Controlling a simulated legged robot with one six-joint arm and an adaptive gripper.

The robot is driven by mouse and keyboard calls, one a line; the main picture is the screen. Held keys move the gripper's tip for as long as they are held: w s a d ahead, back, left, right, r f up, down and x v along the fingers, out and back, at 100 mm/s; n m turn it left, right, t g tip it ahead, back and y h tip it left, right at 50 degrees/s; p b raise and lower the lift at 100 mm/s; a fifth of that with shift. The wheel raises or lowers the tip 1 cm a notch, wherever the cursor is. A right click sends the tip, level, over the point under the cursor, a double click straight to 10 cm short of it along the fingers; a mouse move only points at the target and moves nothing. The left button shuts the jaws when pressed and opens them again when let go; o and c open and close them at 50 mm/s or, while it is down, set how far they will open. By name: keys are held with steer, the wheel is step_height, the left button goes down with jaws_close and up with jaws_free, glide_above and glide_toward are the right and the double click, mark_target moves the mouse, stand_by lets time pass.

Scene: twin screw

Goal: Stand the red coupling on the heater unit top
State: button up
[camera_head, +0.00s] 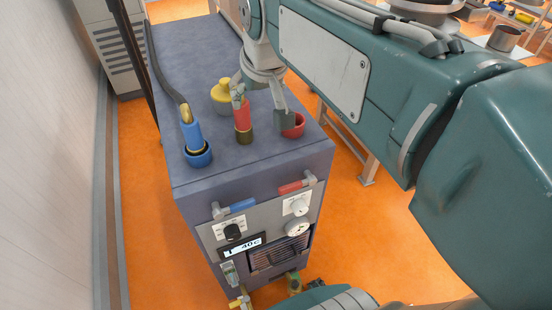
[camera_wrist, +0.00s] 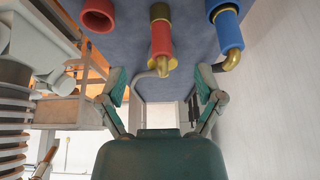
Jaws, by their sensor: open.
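The heater unit (camera_head: 190,60) is a dark blue-grey box with a flat top. The red coupling (camera_head: 242,116) appears upright on that top, its brass end (camera_head: 245,136) down. In the wrist view the red coupling (camera_wrist: 161,38) shows beyond and between my fingers, with a brass elbow and grey hose at its other end. My gripper (camera_head: 260,110) is open around the coupling's upper part; I cannot tell whether a finger touches it. Both open fingers also show in the wrist view (camera_wrist: 160,86). One finger partly hides the coupling's upper end in the head view.
A red socket (camera_head: 294,125) stands right of the coupling, close to one finger. A blue coupling (camera_head: 191,132) with a hose stands at a blue socket (camera_head: 198,156) on the left. A yellow knobbed piece (camera_head: 224,97) is behind. The top's rear is mostly clear.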

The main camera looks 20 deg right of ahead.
steer(key=s+f, duration=0.9)
steer(key=s, duration=0.4)
steer(key=shift+f+t, duration=0.3)
steer(key=shift+f, duration=0.1)
